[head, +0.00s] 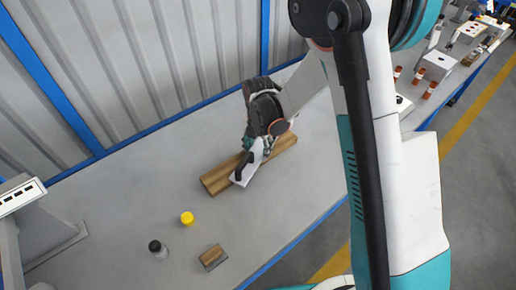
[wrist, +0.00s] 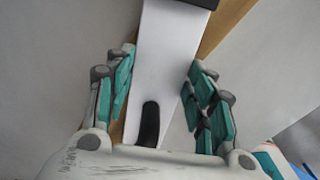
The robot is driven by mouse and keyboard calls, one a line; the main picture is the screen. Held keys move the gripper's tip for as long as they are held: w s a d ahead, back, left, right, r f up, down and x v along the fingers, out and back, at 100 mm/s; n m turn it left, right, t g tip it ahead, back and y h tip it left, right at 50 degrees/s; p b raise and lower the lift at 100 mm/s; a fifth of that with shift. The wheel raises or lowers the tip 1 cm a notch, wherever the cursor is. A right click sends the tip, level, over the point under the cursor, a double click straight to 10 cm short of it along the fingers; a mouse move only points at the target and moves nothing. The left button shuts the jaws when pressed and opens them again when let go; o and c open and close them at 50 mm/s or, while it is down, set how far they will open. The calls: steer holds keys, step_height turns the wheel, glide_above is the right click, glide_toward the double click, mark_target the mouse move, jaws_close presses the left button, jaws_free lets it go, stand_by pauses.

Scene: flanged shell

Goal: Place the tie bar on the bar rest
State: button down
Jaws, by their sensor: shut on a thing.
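A flat white bar (wrist: 168,65) with black pieces at its ends, which I take as the tie bar, lies between the teal fingers of my gripper (wrist: 163,62) in the wrist view. My gripper is shut on it. In the head view the bar's white end (head: 243,180) and black piece show below my gripper (head: 260,148). The bar crosses over a long wooden block (head: 216,181), likely the bar rest, at an angle. I cannot tell whether the bar touches the wood. My wrist hides the bar's far part in the head view.
A yellow cap-like item (head: 187,218), a dark-topped bottle (head: 158,248) and a small wood-topped block (head: 213,257) stand on the grey table (head: 120,205) in front. A corrugated wall (head: 150,50) stands behind. The table's middle left is clear.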

steer(key=shift+f, duration=0.1)
steer(key=c, duration=0.7)
jaws_free()
